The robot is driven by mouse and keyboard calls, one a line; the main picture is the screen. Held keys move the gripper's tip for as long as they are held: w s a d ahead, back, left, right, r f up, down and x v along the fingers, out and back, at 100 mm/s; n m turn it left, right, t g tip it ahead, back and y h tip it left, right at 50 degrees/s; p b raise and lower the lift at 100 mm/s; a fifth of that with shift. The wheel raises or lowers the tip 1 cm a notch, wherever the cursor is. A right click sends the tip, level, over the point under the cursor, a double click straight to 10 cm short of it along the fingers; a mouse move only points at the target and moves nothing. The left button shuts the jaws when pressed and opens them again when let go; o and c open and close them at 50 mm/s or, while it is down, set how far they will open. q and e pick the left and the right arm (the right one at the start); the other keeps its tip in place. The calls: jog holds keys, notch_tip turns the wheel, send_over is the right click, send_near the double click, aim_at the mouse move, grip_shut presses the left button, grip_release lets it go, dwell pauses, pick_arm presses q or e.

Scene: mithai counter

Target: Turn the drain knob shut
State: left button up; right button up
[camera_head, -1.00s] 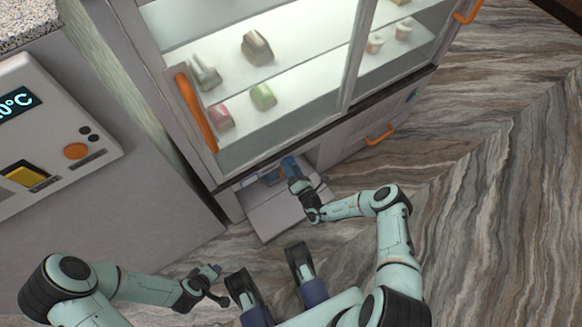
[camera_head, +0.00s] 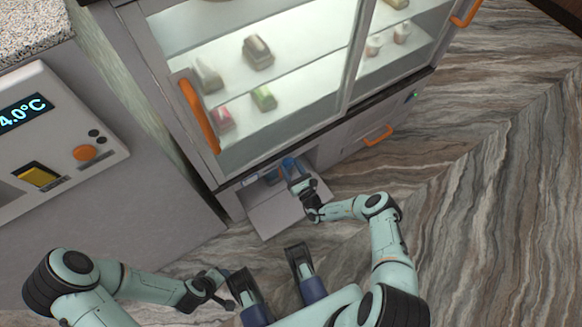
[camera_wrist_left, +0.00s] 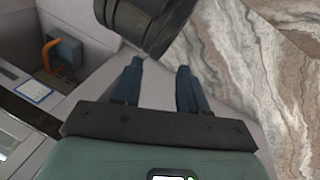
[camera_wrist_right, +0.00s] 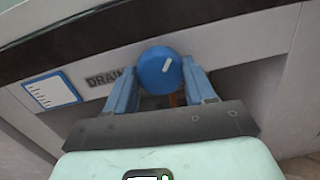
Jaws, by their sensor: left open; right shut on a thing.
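The drain knob (camera_wrist_right: 158,72) is a round blue dial with a white pointer mark that tilts up to the right in the right wrist view. It sits on a grey panel beside the lettering "DRAIN", partly covered by a finger. My right gripper (camera_wrist_right: 162,84) has one finger on each side of the knob and is shut on it. In the head view, my right gripper (camera_head: 290,166) reaches into the low opening under the display case, and the knob cannot be made out. My left gripper (camera_head: 228,288) is open and empty, low and apart from the case; its fingers show in the left wrist view (camera_wrist_left: 160,72).
A flap (camera_head: 275,217) lies folded down in front of the opening. A white-and-blue card (camera_wrist_right: 51,91) is on the panel left of the knob. A glass case with sweets and an orange handle (camera_head: 200,116) stands above. The marbled floor (camera_head: 480,190) is clear at right.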

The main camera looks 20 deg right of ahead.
jog(key=n+p, duration=0.1)
jog(key=n, duration=0.3)
jog(key=shift+n+y, duration=0.4)
pick_arm(q)
jog(key=shift+s+d+r+g+h, duration=0.15)
jog(key=shift+s+d+r, duration=0.15)
jog(key=shift+s+r, duration=0.25)
jog(key=shift+s+d+r+g+h, duration=0.15)
jog(key=shift+s+d+r, duration=0.2)
jog(key=shift+s, duration=0.3)
pick_arm(e)
jog(key=shift+d+n, duration=0.1)
jog(key=shift+n, duration=1.5)
jog(key=o, duration=1)
pick_arm(q)
jog(key=shift+s+p, duration=0.1)
jog(key=shift+p, duration=0.2)
pick_arm(e)
jog(key=shift+s, duration=0.1)
